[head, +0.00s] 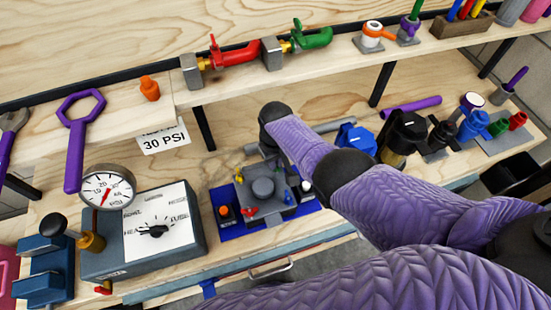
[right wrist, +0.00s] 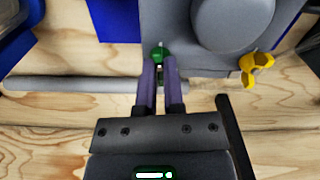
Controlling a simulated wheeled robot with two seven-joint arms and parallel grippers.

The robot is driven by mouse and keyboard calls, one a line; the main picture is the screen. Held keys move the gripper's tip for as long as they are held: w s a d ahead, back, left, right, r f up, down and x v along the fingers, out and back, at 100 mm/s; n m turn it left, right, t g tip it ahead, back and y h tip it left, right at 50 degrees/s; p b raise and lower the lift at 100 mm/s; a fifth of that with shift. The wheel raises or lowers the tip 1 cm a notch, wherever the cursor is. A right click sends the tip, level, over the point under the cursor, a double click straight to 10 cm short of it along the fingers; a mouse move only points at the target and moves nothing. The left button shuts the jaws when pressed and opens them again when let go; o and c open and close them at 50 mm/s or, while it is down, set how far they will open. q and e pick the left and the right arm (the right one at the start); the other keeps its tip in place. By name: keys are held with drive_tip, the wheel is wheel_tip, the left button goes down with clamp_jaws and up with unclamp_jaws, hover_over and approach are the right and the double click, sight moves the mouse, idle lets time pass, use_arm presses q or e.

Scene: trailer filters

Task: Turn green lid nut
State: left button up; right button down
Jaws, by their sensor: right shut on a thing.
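My right gripper (right wrist: 160,62) is shut on the green lid nut (right wrist: 158,54) at the edge of the grey filter housing lid in the right wrist view. The nut sits between the fingertips and its top shows just past them. The grey lid (right wrist: 205,50) has a raised round centre (right wrist: 233,20). In the head view the lid (head: 270,206) and its round centre (head: 263,188) show on the bench, while I cannot make out the green nut or the right fingertips. My left gripper is not in view.
A yellow wing nut (right wrist: 258,62) sits on another lid edge. A grey pipe (right wrist: 75,85) runs beside the housing. A blue mat (head: 228,228) lies under it. A gauge box (head: 195,222) stands left.

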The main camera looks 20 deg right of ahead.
drive_tip(key=shift+m, duration=0.8)
drive_tip(key=c, duration=0.7)
unclamp_jaws()
drive_tip(key=shift+c, duration=0.2)
